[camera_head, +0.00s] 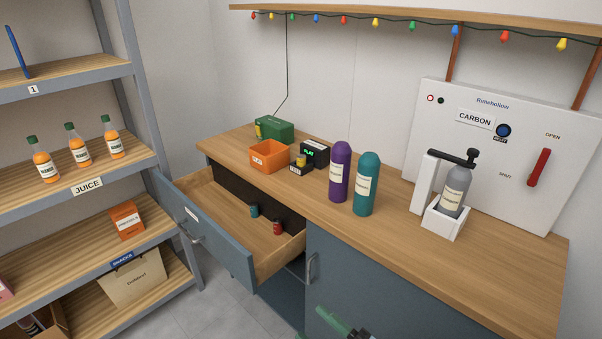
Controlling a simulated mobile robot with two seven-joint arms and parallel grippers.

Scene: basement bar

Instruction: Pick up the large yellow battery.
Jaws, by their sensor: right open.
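A yellow cylinder (259,130) stands at the left end of the green box, at the back left of the wooden counter. Another yellow piece (301,160) sits in a small dark holder with a white label, in front of a black device with a green display. I cannot tell for sure which is the large yellow battery. My right gripper (343,324) shows only in part at the bottom edge, below the counter front. It is open and well apart from both yellow things. My left gripper is not in view.
The open drawer (210,235) holds a teal battery (254,211) and a red battery (278,228), and juts out left of the cabinet. On the counter (400,238) stand an orange bin (268,157), a purple bottle (339,172), a teal bottle (366,185) and a white carbonator (441,219).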

